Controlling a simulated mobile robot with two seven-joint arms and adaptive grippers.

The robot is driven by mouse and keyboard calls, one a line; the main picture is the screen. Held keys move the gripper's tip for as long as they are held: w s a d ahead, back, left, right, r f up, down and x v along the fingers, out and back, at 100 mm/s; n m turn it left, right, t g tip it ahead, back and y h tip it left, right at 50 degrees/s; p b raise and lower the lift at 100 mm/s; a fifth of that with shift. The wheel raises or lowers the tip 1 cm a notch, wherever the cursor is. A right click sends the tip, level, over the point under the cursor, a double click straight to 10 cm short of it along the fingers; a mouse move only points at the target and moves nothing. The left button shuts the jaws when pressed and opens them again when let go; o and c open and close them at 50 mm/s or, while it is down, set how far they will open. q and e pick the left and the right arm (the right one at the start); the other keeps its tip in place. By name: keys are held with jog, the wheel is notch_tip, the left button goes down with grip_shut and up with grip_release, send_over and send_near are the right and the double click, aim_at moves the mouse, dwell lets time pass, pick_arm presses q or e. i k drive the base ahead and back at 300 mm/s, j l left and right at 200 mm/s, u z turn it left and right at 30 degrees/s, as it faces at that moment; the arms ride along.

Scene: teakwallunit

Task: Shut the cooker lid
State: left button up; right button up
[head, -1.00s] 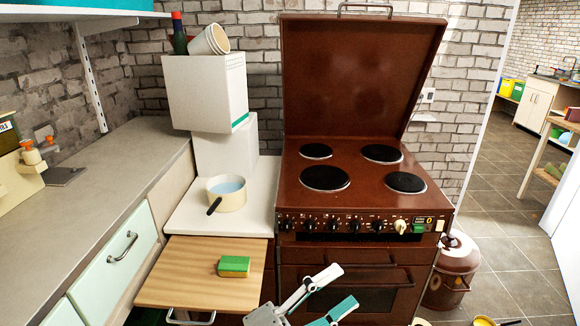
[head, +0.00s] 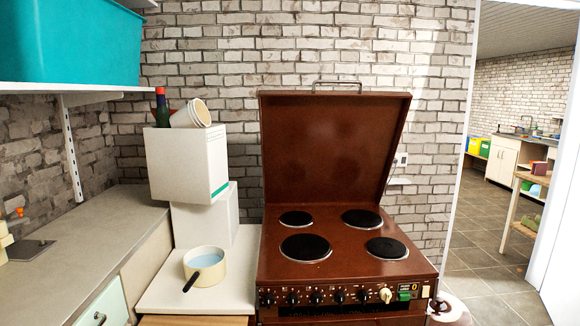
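The brown cooker (head: 346,260) stands in the middle of the head view, with several black hotplates on its top. Its brown lid (head: 325,150) is raised, standing nearly upright at the back and leaning slightly backward near the brick wall. A metal handle (head: 337,84) runs along the lid's upper edge. The hotplates are bare. Neither of my grippers shows in the head view now.
A saucepan (head: 205,266) with bluish contents stands on a white surface left of the cooker. Stacked white boxes (head: 187,163) stand behind it, with a bottle (head: 162,108) and tilted pot on top. A teal bin (head: 70,42) sits on the upper-left shelf. Floor is open at right.

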aim_at(318, 147)
jog(key=l+u, duration=0.1)
jog(key=u, duration=0.3)
jog(key=l+u, duration=0.15)
jog(key=u, duration=0.3)
jog(key=l+u, duration=0.3)
jog(key=l, duration=0.2)
jog(key=l+u, duration=0.25)
jog(key=l, duration=0.2)
jog(key=k+l, duration=0.1)
jog(key=l, duration=0.25)
jog(key=k+l+u, duration=0.1)
jog(key=l, duration=0.2)
jog(key=k+l+u, duration=0.1)
jog(key=l, duration=0.25)
